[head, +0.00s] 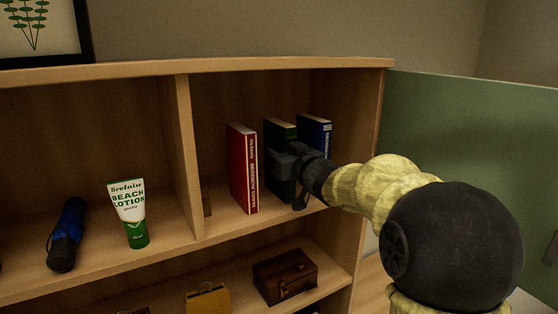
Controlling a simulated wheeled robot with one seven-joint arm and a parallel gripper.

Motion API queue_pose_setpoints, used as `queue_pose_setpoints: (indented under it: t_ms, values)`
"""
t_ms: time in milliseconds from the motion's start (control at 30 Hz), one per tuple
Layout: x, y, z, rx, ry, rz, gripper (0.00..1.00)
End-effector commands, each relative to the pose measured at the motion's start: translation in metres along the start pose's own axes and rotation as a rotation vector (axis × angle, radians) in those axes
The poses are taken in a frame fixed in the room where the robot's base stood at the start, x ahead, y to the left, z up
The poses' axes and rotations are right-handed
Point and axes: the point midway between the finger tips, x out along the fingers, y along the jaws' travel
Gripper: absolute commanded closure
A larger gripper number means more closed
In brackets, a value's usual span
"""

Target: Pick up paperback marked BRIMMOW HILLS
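Three upright books stand in the right upper compartment of the shelf. The red book (243,168) is on the left, with pale spine lettering too small to read surely. The green book (279,131) is in the middle, its spine mostly hidden by my gripper. The blue book (315,129) is on the right, partly covered by my arm; its spine lettering is only partly visible. I cannot tell which is marked BRIMMOW HILLS. My gripper (287,170) is in front of the green book, touching or very near its spine; its finger gap is unclear.
A wooden divider (184,155) stands left of the books. A green door panel (465,150) is open at the right. The left compartment holds a lotion tube (129,212) and a blue umbrella (67,234). A brown case (285,276) and a yellow case (208,300) sit below.

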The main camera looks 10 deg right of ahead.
Motion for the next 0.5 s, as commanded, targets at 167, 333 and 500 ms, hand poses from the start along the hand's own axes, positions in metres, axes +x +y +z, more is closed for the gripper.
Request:
queue_pose_setpoints:
  t_ms: [167, 333, 500]
  values:
    - [0.000, 0.000, -0.001, -0.001, 0.002, 0.000, 1.00]
    - [0.000, 0.000, -0.006, -0.002, 0.004, 0.000, 1.00]
    - [0.000, 0.000, -0.028, -0.005, 0.006, 0.000, 1.00]
